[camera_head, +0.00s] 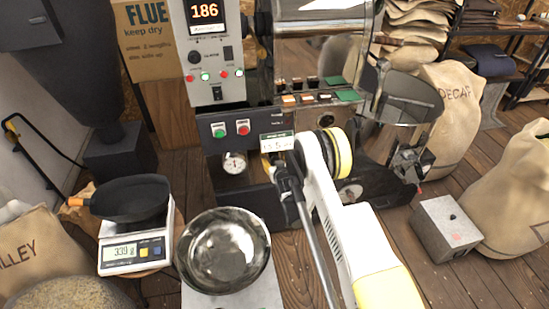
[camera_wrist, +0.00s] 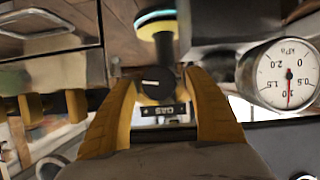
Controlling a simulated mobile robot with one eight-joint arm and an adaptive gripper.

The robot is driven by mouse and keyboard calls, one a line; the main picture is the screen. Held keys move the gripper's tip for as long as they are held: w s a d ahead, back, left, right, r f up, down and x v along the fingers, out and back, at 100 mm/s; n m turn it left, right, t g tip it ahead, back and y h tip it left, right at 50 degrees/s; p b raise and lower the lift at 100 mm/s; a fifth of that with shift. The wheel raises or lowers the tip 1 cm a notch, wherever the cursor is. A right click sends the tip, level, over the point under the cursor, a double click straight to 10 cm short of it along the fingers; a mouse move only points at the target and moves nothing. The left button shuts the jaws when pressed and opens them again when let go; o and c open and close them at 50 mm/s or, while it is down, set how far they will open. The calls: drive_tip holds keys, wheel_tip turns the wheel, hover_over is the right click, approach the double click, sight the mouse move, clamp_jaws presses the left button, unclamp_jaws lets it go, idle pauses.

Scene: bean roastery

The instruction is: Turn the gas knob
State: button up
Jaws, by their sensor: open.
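The gas knob (camera_wrist: 157,84) is a dark round knob with a pale mark, in the middle of the wrist view. A small plate (camera_wrist: 166,110) lettered GAS, upside down in that view, sits just below it. My gripper (camera_wrist: 160,76) is open, with one yellow finger on each side of the knob. I cannot tell whether either finger touches it. In the head view my gripper (camera_head: 277,164) is at the front of the roaster, below a small white card, and the knob is hidden there.
A pressure gauge (camera_wrist: 288,76) sits close to the right of my gripper in the wrist view; the gauge also shows in the head view (camera_head: 235,163). A control box (camera_head: 237,126) with green and red buttons is above.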

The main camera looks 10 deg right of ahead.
drive_tip(key=shift+s, duration=0.15)
drive_tip(key=c, duration=0.3)
drive_tip(key=shift+r, duration=0.1)
drive_tip(key=c, duration=0.9)
drive_tip(key=n+h, duration=0.2)
drive_tip(key=n, duration=0.1)
drive_tip(key=shift+a, duration=0.15)
drive_tip(key=o, duration=1.2)
